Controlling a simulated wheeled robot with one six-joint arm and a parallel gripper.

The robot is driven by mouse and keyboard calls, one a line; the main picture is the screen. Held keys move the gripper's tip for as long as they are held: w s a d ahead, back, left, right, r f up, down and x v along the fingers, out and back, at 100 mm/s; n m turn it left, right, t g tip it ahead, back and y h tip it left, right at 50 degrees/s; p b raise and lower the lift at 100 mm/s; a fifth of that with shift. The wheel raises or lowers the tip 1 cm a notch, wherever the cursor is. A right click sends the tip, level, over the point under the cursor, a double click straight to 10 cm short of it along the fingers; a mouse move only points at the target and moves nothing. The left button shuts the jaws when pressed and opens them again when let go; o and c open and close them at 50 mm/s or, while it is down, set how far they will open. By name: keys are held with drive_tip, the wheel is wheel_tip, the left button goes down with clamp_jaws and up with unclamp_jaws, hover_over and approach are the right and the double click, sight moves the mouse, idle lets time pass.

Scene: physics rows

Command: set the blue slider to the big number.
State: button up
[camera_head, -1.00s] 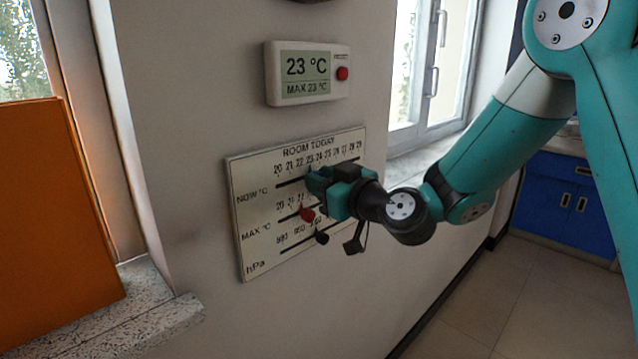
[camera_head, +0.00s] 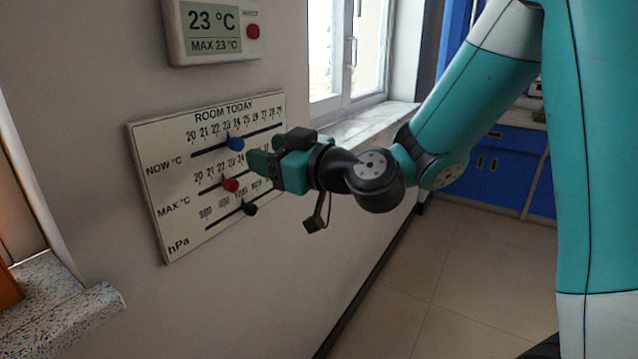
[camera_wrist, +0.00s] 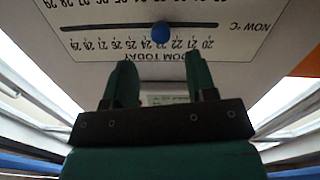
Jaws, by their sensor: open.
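The blue slider (camera_head: 235,143) sits on the top "NOW °C" track of the white board (camera_head: 150,200) on the wall. In the wrist view the blue slider (camera_wrist: 162,33) lines up with the upside-down 23 mark. The display (camera_head: 176,40) above the board reads a big 23 °C, with MAX 23 °C below it. My gripper (camera_head: 262,162) is open and empty, off the board, right of and a little below the blue slider. In the wrist view my gripper (camera_wrist: 158,78) has its two green fingers apart, with the slider beyond their tips.
A red slider (camera_head: 230,185) is on the "MAX °C" track and a black slider (camera_head: 249,209) on the hPa track, close below. A red button (camera_head: 253,31) is on the display. A window ledge (camera_head: 365,124) stands to the right, another sill (camera_head: 65,310) at lower left.

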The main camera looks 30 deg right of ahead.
drive_tip(key=b+v, duration=0.9)
drive_tip(key=v, duration=0.1)
drive_tip(key=shift+s+b, duration=0.3)
drive_tip(key=shift+b, duration=0.1)
drive_tip(key=s+a+f+g+h, duration=0.2)
drive_tip(key=s+a+f+g, duration=0.2)
drive_tip(key=s+f+g, duration=0.45)
drive_tip(key=s+a+f+g+h, duration=0.2)
drive_tip(key=s+a+f+g, duration=0.1)
drive_tip(key=s+f+g, duration=0.55)
wheel_tip(320, 180, up, 18)
drive_tip(key=t+p, duration=0.1)
drive_tip(key=p, duration=1.8)
drive_tip(key=shift+w+f+m+h, duration=0.15)
drive_tip(key=shift+w+m+h, duration=0.15)
drive_tip(key=shift+w, duration=0.1)
